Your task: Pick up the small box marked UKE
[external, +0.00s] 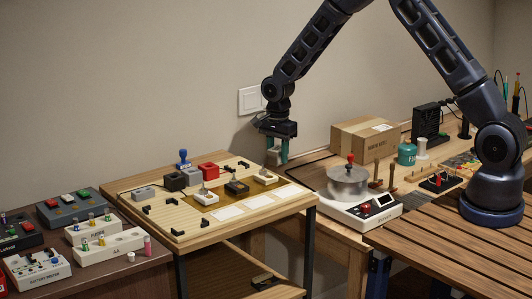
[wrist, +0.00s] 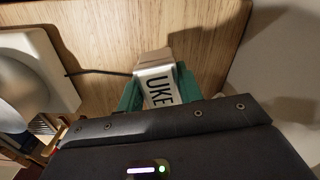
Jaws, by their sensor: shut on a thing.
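The small box marked UKE (wrist: 155,82) shows in the wrist view, pale with black letters. It sits between the green fingers of my gripper (wrist: 152,92), which are shut on its sides. Its lower part is hidden by my gripper's dark body. In the external view my gripper (external: 277,151) points down near the wall, at the left back end of the long bench.
A white machine with a metal pot (external: 348,184) stands on the bench, right of my gripper. A cardboard box (external: 365,137) stands behind it. A wooden board (external: 230,222) with several small blocks lies left. The wall with a white switch (external: 251,100) is close behind.

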